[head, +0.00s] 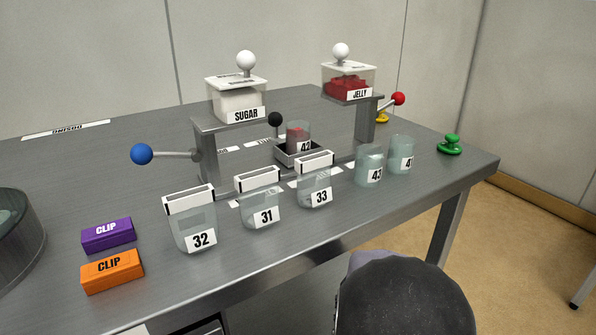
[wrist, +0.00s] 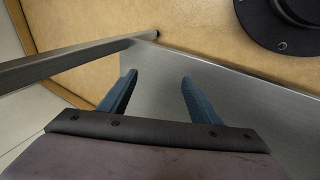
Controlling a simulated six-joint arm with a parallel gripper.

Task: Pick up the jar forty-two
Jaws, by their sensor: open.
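The jar labelled 42 (head: 298,137) is a clear jar with red contents. It stands upright on a small dark tray (head: 287,153) between the sugar and jelly dispensers, behind the row of front jars. My gripper (wrist: 158,88) shows in the wrist view with its two blue fingers apart and nothing between them. It is over the table's edge, with the floor beyond, and no jar shows in that view. In the head view the gripper's fingers are not visible; a dark rounded part of my arm shows at the bottom.
Jars 32 (head: 194,222), 31 (head: 262,207) and 33 (head: 315,185) stand in front of jar 42. Jars 43 (head: 369,166) and 41 (head: 401,154) stand right. The sugar dispenser (head: 237,102) and jelly dispenser (head: 348,83) flank it. Purple (head: 107,235) and orange (head: 112,271) clips lie front left.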

